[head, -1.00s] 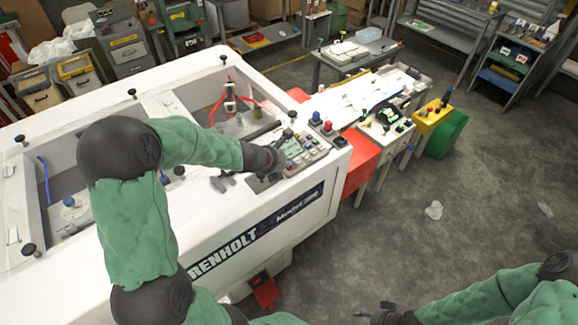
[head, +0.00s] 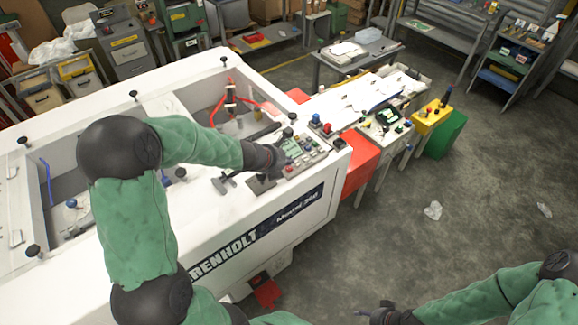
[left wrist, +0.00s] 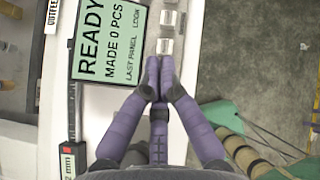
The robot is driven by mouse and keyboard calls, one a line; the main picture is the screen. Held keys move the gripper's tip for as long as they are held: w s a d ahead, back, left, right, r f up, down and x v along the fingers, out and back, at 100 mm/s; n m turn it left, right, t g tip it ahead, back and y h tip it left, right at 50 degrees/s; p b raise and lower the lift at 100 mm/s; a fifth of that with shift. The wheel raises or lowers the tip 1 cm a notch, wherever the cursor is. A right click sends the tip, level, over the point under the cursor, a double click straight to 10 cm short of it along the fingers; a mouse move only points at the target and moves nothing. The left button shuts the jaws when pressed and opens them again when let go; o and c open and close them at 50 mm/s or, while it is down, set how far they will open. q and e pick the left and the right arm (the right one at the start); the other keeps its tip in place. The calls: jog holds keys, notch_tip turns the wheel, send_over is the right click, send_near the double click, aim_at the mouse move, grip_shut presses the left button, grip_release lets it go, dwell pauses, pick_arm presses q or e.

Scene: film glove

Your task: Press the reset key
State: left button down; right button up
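The control panel (head: 314,156) sits on the near right corner of the white machine, with a green display and small keys. In the left wrist view the display (left wrist: 104,40) reads "READY" and "MADE 0 PCS". Pale square keys (left wrist: 165,46) run in a column beside it; I cannot tell which is the reset key. My left gripper (left wrist: 160,66) is shut and empty, its purple fingertips together over the panel just below the lowest visible key; contact cannot be told. In the head view the left gripper (head: 276,158) covers part of the panel. My right gripper (head: 376,312) is low, away from the machine.
The white machine (head: 235,225) has open bays and black knobs on top. Red and blue buttons (head: 316,120) stand behind the panel. A red box (head: 362,160) and a table with papers adjoin the machine on the right. The floor at right is mostly clear.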

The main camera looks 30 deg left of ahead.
aim_at(287, 169)
pick_arm(q)
notch_tip(287, 169, up, 5)
jog(key=p, duration=0.5)
dwell(0.5)
